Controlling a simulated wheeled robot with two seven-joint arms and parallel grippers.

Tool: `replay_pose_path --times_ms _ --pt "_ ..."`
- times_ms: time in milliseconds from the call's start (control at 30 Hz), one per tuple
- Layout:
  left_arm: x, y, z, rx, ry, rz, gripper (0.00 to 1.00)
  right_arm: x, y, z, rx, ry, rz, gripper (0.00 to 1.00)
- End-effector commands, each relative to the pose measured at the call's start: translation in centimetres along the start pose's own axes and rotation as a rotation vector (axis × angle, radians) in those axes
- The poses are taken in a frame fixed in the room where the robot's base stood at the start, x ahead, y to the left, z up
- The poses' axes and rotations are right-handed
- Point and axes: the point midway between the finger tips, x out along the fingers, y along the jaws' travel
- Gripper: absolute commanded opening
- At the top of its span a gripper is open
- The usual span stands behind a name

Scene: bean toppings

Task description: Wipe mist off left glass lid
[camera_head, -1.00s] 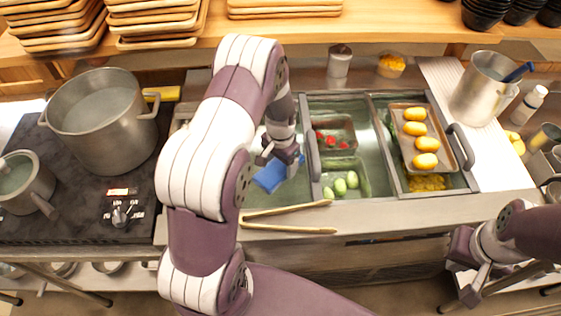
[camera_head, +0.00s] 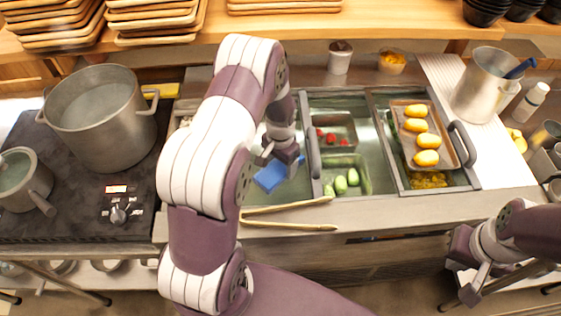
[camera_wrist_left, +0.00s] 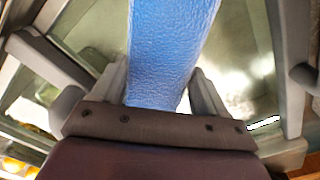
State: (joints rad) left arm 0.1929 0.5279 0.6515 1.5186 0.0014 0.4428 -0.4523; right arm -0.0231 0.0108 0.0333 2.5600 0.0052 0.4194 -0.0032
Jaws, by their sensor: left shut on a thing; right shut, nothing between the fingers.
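My left gripper (camera_head: 281,163) is shut on a blue cloth (camera_head: 270,178). The cloth fills the middle of the left wrist view (camera_wrist_left: 170,50), between the two fingers. It is over the left glass lid (camera_head: 298,190), whose left part is hidden behind my left arm. I cannot tell whether the cloth touches the glass. In the wrist view the glass (camera_wrist_left: 245,45) looks greenish, with a hazy patch and a bright reflection. My right gripper (camera_head: 472,285) is shut and empty, low at the right, in front of the counter.
Wooden tongs (camera_head: 290,227) lie on the counter front. Right of the lid are bins with red pieces and green items (camera_head: 341,184), then a tray of yellow items (camera_head: 421,140). A large pot (camera_head: 100,115) stands on the stove. Stacked trays (camera_head: 155,20) line the back shelf.

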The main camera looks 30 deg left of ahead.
Motion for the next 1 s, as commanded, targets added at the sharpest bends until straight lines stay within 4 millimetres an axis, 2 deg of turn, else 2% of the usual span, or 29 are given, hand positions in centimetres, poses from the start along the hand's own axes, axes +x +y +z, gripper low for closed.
replay_pose_path --times_ms 267,533,733,1000 --pt "0.4 -0.2 -0.2 -0.001 0.000 0.000 0.49 0.3 0.0 0.0 0.000 0.000 0.000 0.00" --pt "0.3 -2.3 -2.2 0.000 0.001 -0.001 0.49 1.1 0.0 0.1 0.000 0.000 0.000 0.00" --pt "0.2 -2.9 -2.8 -0.001 0.001 0.000 0.49 1.3 0.0 0.1 0.000 0.000 0.000 0.00" --pt "0.6 -5.0 -4.8 0.000 0.001 -0.001 0.49 2.5 0.0 0.3 0.000 0.000 0.000 0.00"
